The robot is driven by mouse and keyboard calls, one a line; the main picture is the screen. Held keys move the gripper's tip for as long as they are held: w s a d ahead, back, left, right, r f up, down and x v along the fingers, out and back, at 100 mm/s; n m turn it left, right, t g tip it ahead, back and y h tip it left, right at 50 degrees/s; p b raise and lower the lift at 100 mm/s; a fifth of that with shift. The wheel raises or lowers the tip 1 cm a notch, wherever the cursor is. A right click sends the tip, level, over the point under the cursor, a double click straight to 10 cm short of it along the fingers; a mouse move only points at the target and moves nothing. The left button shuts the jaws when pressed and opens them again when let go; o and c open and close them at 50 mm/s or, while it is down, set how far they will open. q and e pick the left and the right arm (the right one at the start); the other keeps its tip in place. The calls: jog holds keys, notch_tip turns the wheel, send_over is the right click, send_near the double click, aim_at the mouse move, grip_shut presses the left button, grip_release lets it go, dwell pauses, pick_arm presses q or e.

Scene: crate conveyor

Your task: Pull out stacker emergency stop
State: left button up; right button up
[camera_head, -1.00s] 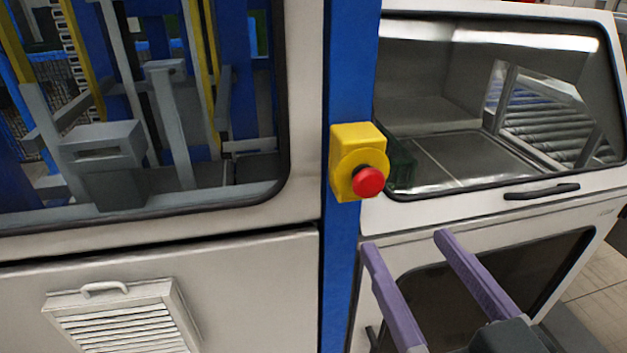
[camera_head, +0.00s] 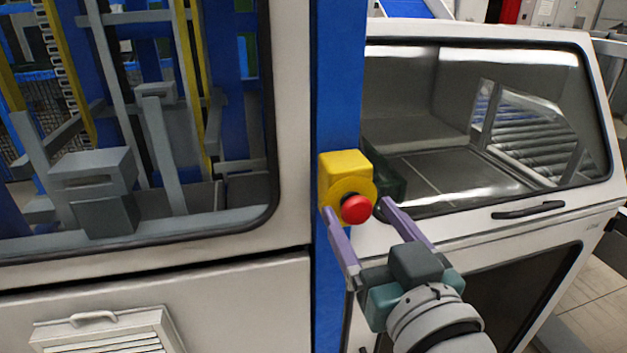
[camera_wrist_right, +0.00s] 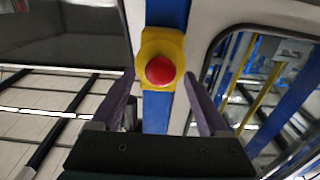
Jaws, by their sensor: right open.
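The emergency stop is a red mushroom button (camera_head: 355,209) on a yellow housing (camera_head: 338,168), mounted on a blue post. My right gripper (camera_head: 356,209) is open, its two purple fingers pointing at the button, one tip just left of and below it, the other to its right. In the right wrist view the red button (camera_wrist_right: 160,71) sits centred between the two spread fingers (camera_wrist_right: 160,78), a little beyond their tips, with no visible contact. The exact depth gap is hard to tell. My left gripper is not in view.
The blue post (camera_head: 336,80) stands between a windowed white cabinet (camera_head: 292,150) on the left and a white enclosure on the right with a black handle (camera_head: 528,210). A louvred vent (camera_head: 110,335) is at lower left. The space in front of the button is free.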

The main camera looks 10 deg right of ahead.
grip_shut()
dwell(0.4)
dwell(0.9)
